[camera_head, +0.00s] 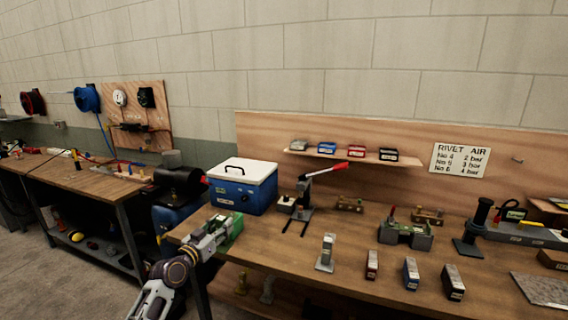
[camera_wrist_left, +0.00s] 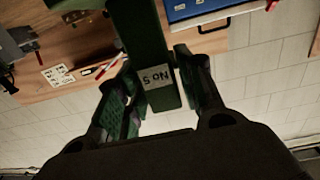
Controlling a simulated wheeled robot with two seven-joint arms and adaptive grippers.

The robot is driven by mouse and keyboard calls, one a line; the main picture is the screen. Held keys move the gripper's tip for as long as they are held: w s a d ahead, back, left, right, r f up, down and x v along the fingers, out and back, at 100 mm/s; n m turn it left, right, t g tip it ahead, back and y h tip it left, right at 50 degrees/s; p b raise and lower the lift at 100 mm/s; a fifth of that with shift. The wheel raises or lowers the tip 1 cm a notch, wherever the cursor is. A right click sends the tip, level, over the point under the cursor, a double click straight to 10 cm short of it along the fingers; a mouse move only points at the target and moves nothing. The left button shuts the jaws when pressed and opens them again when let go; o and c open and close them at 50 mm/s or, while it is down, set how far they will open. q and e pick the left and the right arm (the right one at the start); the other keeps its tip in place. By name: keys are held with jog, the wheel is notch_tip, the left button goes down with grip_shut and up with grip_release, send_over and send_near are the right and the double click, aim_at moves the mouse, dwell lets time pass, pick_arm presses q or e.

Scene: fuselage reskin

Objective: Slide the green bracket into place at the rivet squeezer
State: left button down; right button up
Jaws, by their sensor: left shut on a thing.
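My left gripper (camera_head: 213,242) is at the left end of the wooden workbench, near its front edge. It is shut on the green bracket (camera_head: 232,227). In the left wrist view the bracket (camera_wrist_left: 158,60) stands between the two fingers, with an upside-down "No 5" label. A lever tool with a long red handle (camera_head: 303,200) stands on the bench to the right of the bracket, apart from it. It looks like a rivet squeezer, but I cannot be sure. My right gripper is not in view.
A blue box with a white lid (camera_head: 243,187) stands behind the bracket. A grey upright piece (camera_head: 326,252) and several small labelled blocks stand along the front. A grey-green fixture (camera_head: 405,234) is further right. Bare bench top lies between the bracket and the lever tool.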

aim_at(223, 249)
pick_arm(q)
jog(key=shift+s+f, duration=0.1)
jog(key=shift+s, duration=0.4)
jog(key=shift+s+d+f, duration=0.15)
jog(key=shift+s+f, duration=0.05)
jog(key=shift+f, duration=0.45)
jog(key=shift+s+d+f, duration=0.15)
jog(key=shift+s+f, duration=0.5)
jog(key=s+f+n+y, duration=0.2)
jog(key=s+f+y, duration=0.1)
jog(key=s+f, duration=0.4)
jog(key=s+a+f+n+t+y, duration=0.1)
jog(key=s+f+n+y, duration=0.1)
jog(key=s+f, duration=0.6)
jog(key=s+y, duration=0.1)
jog(key=s, duration=0.5)
jog(key=shift+s+a+y, duration=0.15)
jog(key=shift+s+y, duration=0.15)
jog(key=shift+y, duration=0.1)
jog(key=shift+f, duration=0.1)
